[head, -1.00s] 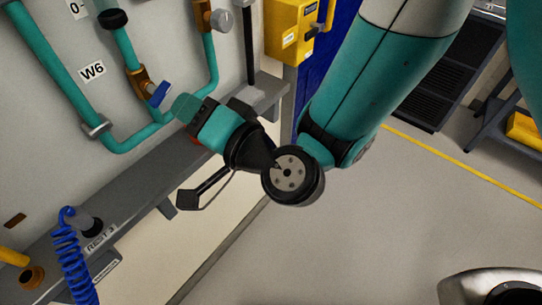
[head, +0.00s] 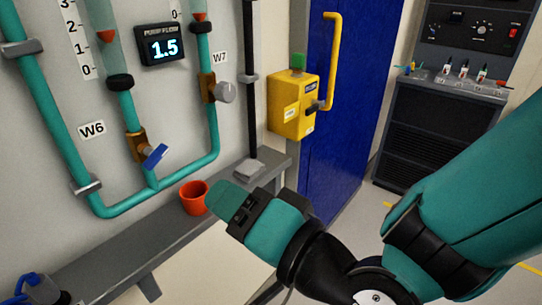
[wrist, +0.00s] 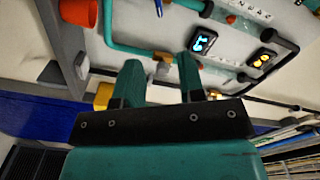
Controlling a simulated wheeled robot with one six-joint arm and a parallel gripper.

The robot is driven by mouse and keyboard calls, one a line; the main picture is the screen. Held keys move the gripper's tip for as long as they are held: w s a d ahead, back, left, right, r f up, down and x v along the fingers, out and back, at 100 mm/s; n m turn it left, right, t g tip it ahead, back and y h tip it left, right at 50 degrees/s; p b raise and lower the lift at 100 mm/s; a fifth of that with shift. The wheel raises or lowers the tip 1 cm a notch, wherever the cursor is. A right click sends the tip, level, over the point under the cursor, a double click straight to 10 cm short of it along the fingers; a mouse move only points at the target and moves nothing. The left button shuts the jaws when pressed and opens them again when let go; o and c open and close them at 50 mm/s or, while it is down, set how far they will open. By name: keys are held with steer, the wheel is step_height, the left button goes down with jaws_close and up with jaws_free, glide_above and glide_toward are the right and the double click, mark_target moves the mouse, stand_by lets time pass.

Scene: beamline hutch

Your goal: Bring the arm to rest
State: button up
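My arm comes in from the right in the head view, bent at a black joint near the bottom edge. My gripper (head: 225,198) points left and up, in front of the grey ledge (head: 120,243) and close beside the orange-red cup (head: 193,198) in the picture. I cannot tell whether it touches the cup. In the wrist view, the two teal fingers of my gripper (wrist: 158,70) stand apart with nothing held between them. The cup also shows there at the upper left (wrist: 78,12).
Teal pipes (head: 152,185) with a blue-handled valve (head: 155,156) and a lit display reading 1.5 (head: 163,46) are on the wall. A yellow box (head: 292,105) stands by a blue door (head: 345,100). A dark cabinet (head: 440,130) is at right. Floor is clear beyond the ledge.

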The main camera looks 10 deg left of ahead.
steer(key=s+d+r+n+g+h+p, duration=0.1)
steer(key=d+n+g+h, duration=0.2)
steer(key=d, duration=1)
steer(key=s+d+r+n+g+h+p, duration=0.1)
steer(key=d+g+h, duration=0.4)
steer(key=d, duration=0.8)
steer(key=s+n+h+p, duration=0.1)
steer(key=n+h, duration=0.1)
steer(key=h, duration=0.1)
steer(key=shift+s+r+n+h, duration=0.2)
steer(key=shift+n+h, duration=0.2)
